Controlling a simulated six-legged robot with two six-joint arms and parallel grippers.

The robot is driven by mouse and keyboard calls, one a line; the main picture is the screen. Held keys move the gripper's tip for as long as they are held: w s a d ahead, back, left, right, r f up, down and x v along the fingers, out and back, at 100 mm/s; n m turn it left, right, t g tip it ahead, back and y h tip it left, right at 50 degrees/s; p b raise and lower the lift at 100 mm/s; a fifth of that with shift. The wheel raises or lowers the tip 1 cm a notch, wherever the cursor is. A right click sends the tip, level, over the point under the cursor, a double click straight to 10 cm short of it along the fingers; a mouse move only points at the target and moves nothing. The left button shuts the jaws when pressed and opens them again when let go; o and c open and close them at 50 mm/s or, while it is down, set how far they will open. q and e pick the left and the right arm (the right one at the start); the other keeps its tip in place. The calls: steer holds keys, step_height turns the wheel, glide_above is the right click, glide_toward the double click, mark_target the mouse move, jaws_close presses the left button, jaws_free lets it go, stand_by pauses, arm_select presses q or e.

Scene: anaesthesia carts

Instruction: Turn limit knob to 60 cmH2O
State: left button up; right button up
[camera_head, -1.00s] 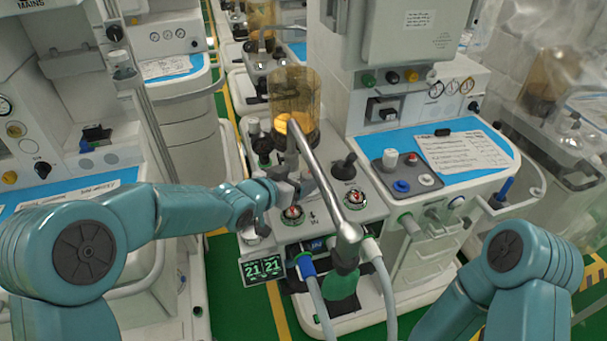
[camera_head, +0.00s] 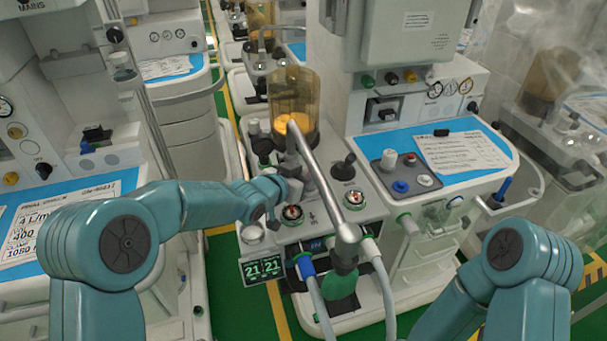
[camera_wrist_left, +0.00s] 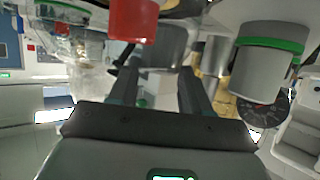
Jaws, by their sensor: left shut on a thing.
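My left gripper (camera_head: 291,178) is over the top panel of the middle cart, behind the curved metal tube. In the left wrist view its two dark fingers (camera_wrist_left: 160,85) are shut on a grey cylindrical knob (camera_wrist_left: 162,47), which I take to be the limit knob. In the head view my gripper and the tube mostly hide this knob. Its scale and setting cannot be read. My right arm shows at the lower right, but its gripper is out of the picture.
The metal tube (camera_head: 325,180) slants close beside my left gripper. An amber canister (camera_head: 295,98) stands behind it. A blue-topped worktop (camera_head: 375,145) lies to the right.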

arm_select(q)
steer(key=shift+w+a+r+m+g+h+p, duration=0.2)
steer(key=shift+m+g+h+p, duration=0.7)
steer(key=shift+p, duration=2.45)
steer(key=shift+w+a+r+m+g+h+p, duration=0.15)
steer(key=shift+m+g+h+p, duration=0.7)
steer(key=shift+p, duration=2.5)
steer(key=shift+f+m+g+h, duration=0.2)
steer(key=shift+m+g+h, duration=0.05)
steer(key=shift+m, duration=0.4)
steer(key=shift+w+f+m+g, duration=0.1)
steer(key=shift+f+m+g, duration=0.15)
steer(key=shift+m+g, duration=0.15)
steer(key=m+g+b, duration=0.1)
steer(key=b, duration=0.1)
steer(key=m+g+h+b, duration=0.1)
steer(key=b, duration=0.2)
steer(key=shift+w+a+f+m+g+h, duration=0.1)
steer(key=shift+w+f+m+g+h, duration=0.1)
steer(key=shift+m+g+h, duration=0.15)
steer(key=shift+m+g+b, duration=0.35)
steer(key=shift+g+b, duration=0.2)
steer(key=shift+b, duration=0.55)
steer(key=shift+w+r+m+g+b, duration=0.1)
steer(key=shift+r+m+g+b, duration=0.25)
steer(key=shift+b, duration=0.25)
